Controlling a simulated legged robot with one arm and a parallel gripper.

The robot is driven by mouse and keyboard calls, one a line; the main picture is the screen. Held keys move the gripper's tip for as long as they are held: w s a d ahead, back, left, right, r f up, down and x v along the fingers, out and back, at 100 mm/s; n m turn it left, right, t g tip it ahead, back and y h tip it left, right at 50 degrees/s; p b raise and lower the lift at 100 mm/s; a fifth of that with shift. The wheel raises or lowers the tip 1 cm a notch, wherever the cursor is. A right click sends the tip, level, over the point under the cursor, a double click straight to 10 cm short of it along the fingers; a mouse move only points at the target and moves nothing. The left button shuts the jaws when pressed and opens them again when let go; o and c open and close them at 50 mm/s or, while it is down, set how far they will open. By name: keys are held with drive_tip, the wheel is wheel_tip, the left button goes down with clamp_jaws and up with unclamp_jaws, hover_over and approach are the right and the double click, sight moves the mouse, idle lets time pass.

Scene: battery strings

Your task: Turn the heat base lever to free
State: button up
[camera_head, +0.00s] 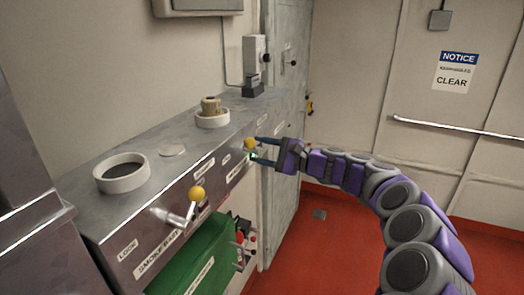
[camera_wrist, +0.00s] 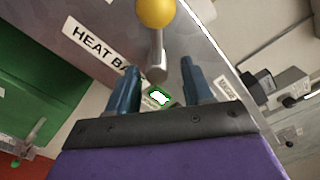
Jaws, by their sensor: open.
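The heat base lever shows in the wrist view as a yellow ball knob (camera_wrist: 155,11) on a metal shaft (camera_wrist: 157,52), beside a label reading "HEAT BA" (camera_wrist: 95,44). In the head view its yellow knob (camera_head: 250,143) is on the far part of the steel panel front. My gripper (camera_head: 255,149) is open at this knob. In the wrist view my gripper (camera_wrist: 160,66) has one blue finger on each side of the shaft's lower end, with visible gaps; the knob lies beyond the fingertips. Part of the label is hidden behind the left finger.
A second yellow-knobbed lever (camera_head: 197,193) is nearer, above the label "SMOKE BASE" (camera_head: 158,257). A green box (camera_head: 195,262) is below it. White rings (camera_head: 122,172) sit on the steel top (camera_head: 165,125). Red floor (camera_head: 320,250) is clear at right.

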drive_tip(key=shift+a+f, duration=0.1)
drive_tip(key=shift+a, duration=1.05)
drive_tip(key=shift+c, duration=1.2)
drive_tip(key=shift+w+d, duration=0.1)
drive_tip(key=shift+d, duration=0.5)
drive_tip(key=c, duration=0.5)
drive_tip(key=shift+a, duration=0.1)
clamp_jaws()
